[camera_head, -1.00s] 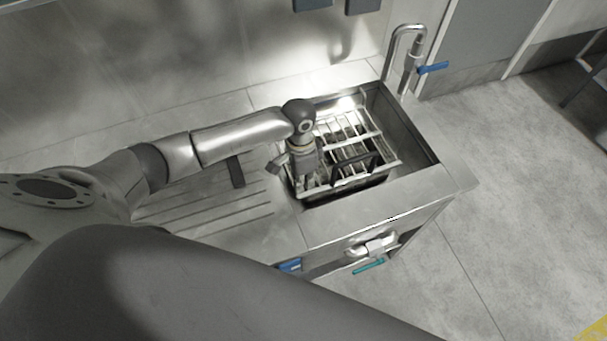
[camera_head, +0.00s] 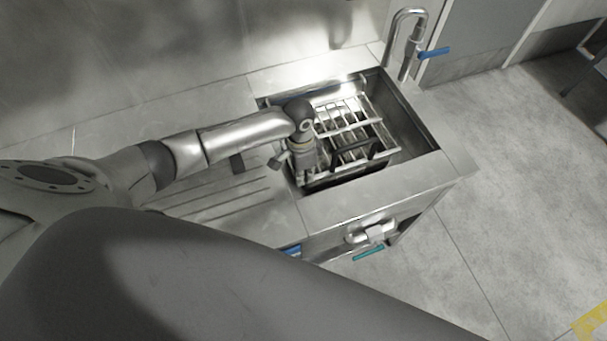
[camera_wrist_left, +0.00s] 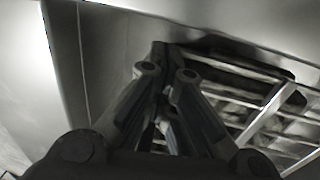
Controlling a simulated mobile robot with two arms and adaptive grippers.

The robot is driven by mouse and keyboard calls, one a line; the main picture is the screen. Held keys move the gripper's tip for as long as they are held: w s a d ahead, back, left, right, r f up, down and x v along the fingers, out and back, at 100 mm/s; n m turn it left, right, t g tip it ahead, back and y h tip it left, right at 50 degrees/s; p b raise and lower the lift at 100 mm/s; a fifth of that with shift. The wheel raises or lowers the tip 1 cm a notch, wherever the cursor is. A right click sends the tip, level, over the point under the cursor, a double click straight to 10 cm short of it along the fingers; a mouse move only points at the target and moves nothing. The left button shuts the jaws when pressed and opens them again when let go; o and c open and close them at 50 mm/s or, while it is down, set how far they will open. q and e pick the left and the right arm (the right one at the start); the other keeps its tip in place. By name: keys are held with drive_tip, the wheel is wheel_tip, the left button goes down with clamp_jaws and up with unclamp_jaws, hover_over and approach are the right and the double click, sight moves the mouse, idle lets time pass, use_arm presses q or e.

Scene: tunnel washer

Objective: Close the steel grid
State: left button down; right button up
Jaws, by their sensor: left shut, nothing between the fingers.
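The steel grid (camera_head: 350,125) is a rack of pale metal bars inside the sink (camera_head: 412,125). It also shows at the right of the left wrist view (camera_wrist_left: 262,112). A dark handle-like bar (camera_head: 358,156) lies across its front part. My left gripper (camera_head: 302,176) points down at the left end of the grid, inside the sink opening. In the left wrist view its fingers (camera_wrist_left: 170,115) are together with nothing between them, beside the grid bars. I cannot tell whether they touch the grid. The arm hides the grid's left part. My right gripper is not in view.
A curved tap (camera_head: 403,45) with a blue lever stands at the sink's back right corner. A grooved steel drainboard (camera_head: 225,200) lies left of the sink. A fitting with a teal lever (camera_head: 368,253) sticks out at the front.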

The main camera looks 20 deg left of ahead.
use_arm(q)
drive_tip(key=shift+s+f, duration=0.35)
drive_tip(key=shift+s, duration=0.05)
drive_tip(key=r+p, duration=0.1)
drive_tip(key=p, duration=0.1)
drive_tip(key=r+p, duration=0.4)
drive_tip(key=shift+w+r, duration=0.1)
drive_tip(key=shift+w, duration=0.2)
wheel_tip(320, 180, up, 10)
drive_tip(key=b, duration=0.2)
drive_tip(key=shift+f, duration=0.2)
drive_tip(key=shift+w, duration=0.1)
